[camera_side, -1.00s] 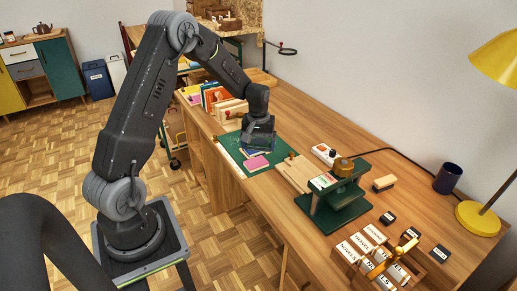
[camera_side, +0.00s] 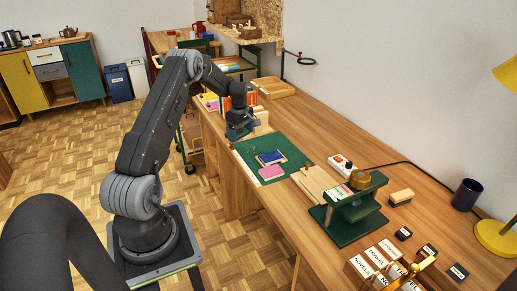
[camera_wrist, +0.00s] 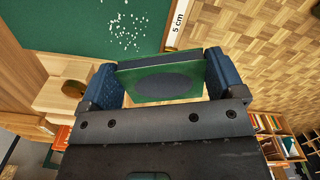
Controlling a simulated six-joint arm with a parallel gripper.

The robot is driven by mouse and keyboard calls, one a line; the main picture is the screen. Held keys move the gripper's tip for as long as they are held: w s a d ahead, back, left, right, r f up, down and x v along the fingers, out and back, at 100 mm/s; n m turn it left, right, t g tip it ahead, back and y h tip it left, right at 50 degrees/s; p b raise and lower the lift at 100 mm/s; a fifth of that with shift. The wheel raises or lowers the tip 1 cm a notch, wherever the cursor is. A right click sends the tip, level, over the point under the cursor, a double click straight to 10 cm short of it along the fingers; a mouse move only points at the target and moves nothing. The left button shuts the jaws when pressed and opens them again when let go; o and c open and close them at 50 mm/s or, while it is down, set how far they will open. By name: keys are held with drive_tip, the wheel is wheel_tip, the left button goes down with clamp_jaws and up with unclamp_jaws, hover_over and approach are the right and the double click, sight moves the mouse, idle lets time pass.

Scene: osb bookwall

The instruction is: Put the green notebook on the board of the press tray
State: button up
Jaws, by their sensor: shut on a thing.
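My gripper (camera_side: 240,130) hangs beyond the far end of the green cutting mat, beside the upright books. In the wrist view my gripper (camera_wrist: 162,78) is shut, with its blue pads on both sides of the green notebook (camera_wrist: 135,87). The notebook has a dark oval on its face and is held clear of the mat. In the side view the gripper mostly hides it. Two wooden boards (camera_side: 314,182) with a brass knob lie between the mat and the green press (camera_side: 350,210). I cannot tell for sure which piece is the press tray.
A blue notebook (camera_side: 270,157) and a pink one (camera_side: 271,173) lie on the green mat (camera_side: 249,150). Upright books (camera_side: 210,101) and a wooden tray (camera_side: 273,88) stand at the far end. Label blocks (camera_side: 370,262) stand near the front.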

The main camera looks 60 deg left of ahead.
hover_over(256, 152)
wheel_tip(256, 152, down, 4)
drive_tip(key=shift+r, duration=0.25)
drive_tip(key=shift+f, duration=1.95)
drive_tip(key=shift+f, duration=0.1)
drive_tip(key=o, duration=0.7)
drive_tip(key=shift+o, duration=0.2)
